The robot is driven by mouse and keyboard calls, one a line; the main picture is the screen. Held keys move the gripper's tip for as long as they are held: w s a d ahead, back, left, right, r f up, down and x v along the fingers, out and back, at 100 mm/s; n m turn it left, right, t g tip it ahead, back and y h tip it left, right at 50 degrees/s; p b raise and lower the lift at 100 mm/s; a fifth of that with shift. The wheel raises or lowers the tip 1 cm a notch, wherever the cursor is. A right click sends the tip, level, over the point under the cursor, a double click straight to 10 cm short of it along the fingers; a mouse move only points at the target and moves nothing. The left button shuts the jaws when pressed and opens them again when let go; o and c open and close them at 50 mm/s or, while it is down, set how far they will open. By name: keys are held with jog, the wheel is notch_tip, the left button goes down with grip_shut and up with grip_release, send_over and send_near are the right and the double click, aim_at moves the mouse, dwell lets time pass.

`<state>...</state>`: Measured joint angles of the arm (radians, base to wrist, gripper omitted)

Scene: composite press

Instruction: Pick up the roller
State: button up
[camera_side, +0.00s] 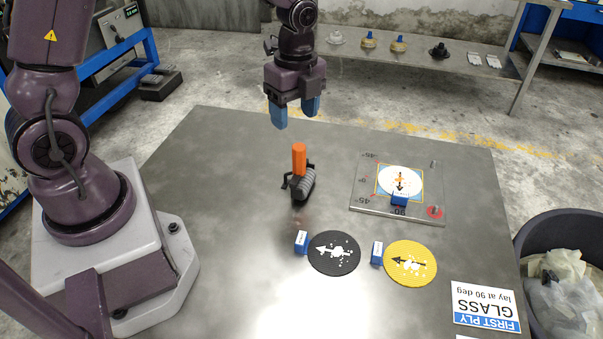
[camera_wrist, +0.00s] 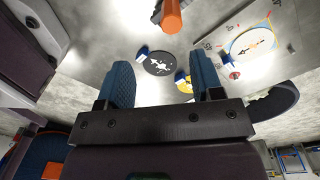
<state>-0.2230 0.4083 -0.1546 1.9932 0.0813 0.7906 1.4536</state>
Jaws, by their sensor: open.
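The roller (camera_side: 301,178) stands on the grey metal table, with an upright orange handle and a dark ribbed drum at its base. My gripper (camera_side: 294,110) is above the table, higher than the roller and slightly to its left in the side view. Its two blue fingers are apart with nothing between them. In the wrist view, the fingers of my gripper (camera_wrist: 165,85) are spread, and the roller's orange handle (camera_wrist: 171,16) shows at the top edge, beyond the fingertips. Most of the drum is cut off there.
A black disc (camera_side: 334,262) and a yellow disc (camera_side: 410,270), each with a blue block beside it, lie in front of the roller. A marked plate (camera_side: 366,198) lies to the right. A sign (camera_side: 485,307) and a waste bin (camera_side: 527,262) are at the right. The table left of the roller is clear.

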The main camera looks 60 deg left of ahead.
aim_at(299, 159)
jog(key=shift+w+r+m, duration=0.25)
jog(key=shift+w+m, duration=0.35)
jog(key=shift+m, duration=0.5)
jog(key=shift+m+t, duration=0.3)
jog(key=shift+m, duration=0.7)
jog(key=shift+f, duration=0.3)
jog(key=f, duration=1.2)
jog(key=shift+a+f, duration=0.15)
jog(key=shift+a, duration=0.05)
jog(key=c, duration=1.1)
